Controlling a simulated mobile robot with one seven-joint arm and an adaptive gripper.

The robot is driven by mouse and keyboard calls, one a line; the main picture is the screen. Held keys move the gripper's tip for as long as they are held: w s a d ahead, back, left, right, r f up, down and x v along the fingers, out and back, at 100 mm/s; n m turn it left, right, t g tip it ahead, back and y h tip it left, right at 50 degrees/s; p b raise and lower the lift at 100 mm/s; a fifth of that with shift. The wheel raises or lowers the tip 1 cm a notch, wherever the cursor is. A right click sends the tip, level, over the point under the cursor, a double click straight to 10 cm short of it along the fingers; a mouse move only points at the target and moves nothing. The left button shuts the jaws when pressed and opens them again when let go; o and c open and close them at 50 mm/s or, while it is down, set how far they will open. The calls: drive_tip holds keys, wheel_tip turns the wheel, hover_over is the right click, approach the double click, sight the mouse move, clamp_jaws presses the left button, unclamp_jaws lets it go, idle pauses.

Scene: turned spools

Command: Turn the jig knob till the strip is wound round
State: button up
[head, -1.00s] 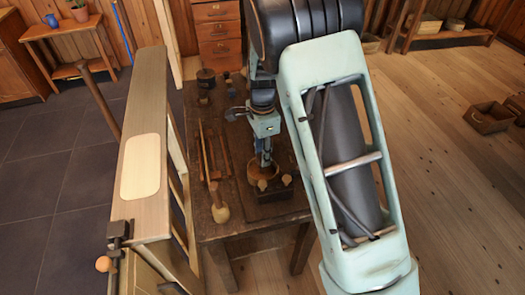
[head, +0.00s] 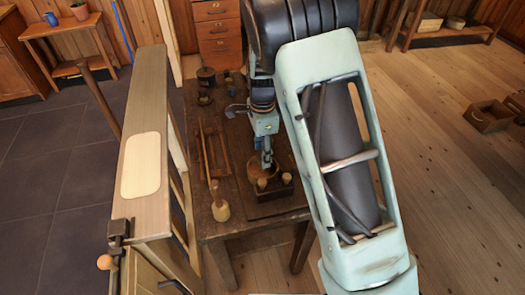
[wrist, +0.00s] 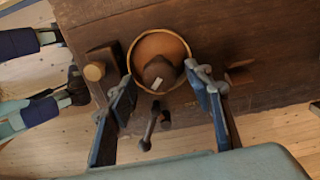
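The jig is a dark block (head: 283,190) with pale pegs on the bench's front part. A round brown piece with a thin pale rim, perhaps the strip (wrist: 184,45), stands beside it. In the wrist view a dark rounded knob (wrist: 160,70) with a small white mark sits inside this ring. A tan peg (wrist: 95,72) on a dark block is to its left. My gripper (wrist: 163,80) is open, its blue fingers on either side of the ring's near part, with gaps to the knob. In the head view my gripper (head: 266,158) points down at the jig and partly hides it.
A pale-headed mallet (head: 221,210) and a wooden tray (head: 214,155) lie left on the dark bench (head: 238,215). Small dark pots (head: 206,78) stand at its back left. A long pale wooden beam (head: 150,90) runs along the left.

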wheel_tip(320, 180, up, 12)
idle(0.6)
drive_tip(key=shift+s, duration=0.1)
